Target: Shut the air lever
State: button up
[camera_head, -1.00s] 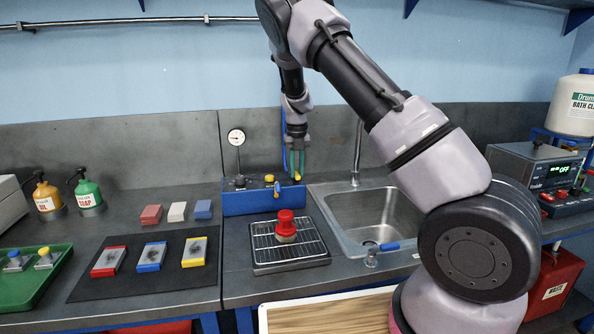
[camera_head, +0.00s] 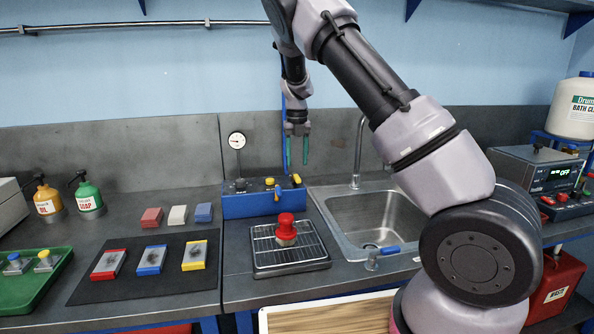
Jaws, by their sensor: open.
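A blue box (camera_head: 240,205) stands against the back wall, left of the sink. It carries a small orange lever (camera_head: 277,194) on its front face and a yellow-tipped lever (camera_head: 296,180) at its right end. No label tells which of them is the air lever. A yellow knob (camera_head: 269,182) sits on its top. My gripper (camera_head: 298,156) hangs fingers-down above the right end of the box. Its green fingers are apart with nothing between them, and the tips are a little above the yellow-tipped lever.
A red-topped piece (camera_head: 286,229) stands on a wire rack (camera_head: 262,264) in front. The sink (camera_head: 370,212) has a tall faucet (camera_head: 357,150) close to the right of my gripper. A blue-handled valve (camera_head: 388,249) is at the sink's front.

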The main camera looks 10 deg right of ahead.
aim_at(298, 177)
notch_tip(298, 177, up, 5)
jog(key=shift+r, duration=0.2)
jog(key=s+d+r+n+t+y, duration=0.1)
jog(key=s+d+r+n+y, duration=0.1)
jog(key=s+d+r+n, duration=0.4)
jog(key=s+d+r+n+t+y, duration=0.2)
jog(key=s+d+r+n, duration=0.1)
jog(key=s+r+n, duration=0.65)
jog(key=s+d+r+n+t+h, duration=0.1)
jog(key=s+n+t, duration=0.3)
jog(key=s+n, duration=1.2)
jog(key=s+r+h, duration=0.1)
jog(key=s, duration=0.3)
jog(key=shift+s+r, duration=0.2)
jog(key=shift+r, duration=0.2)
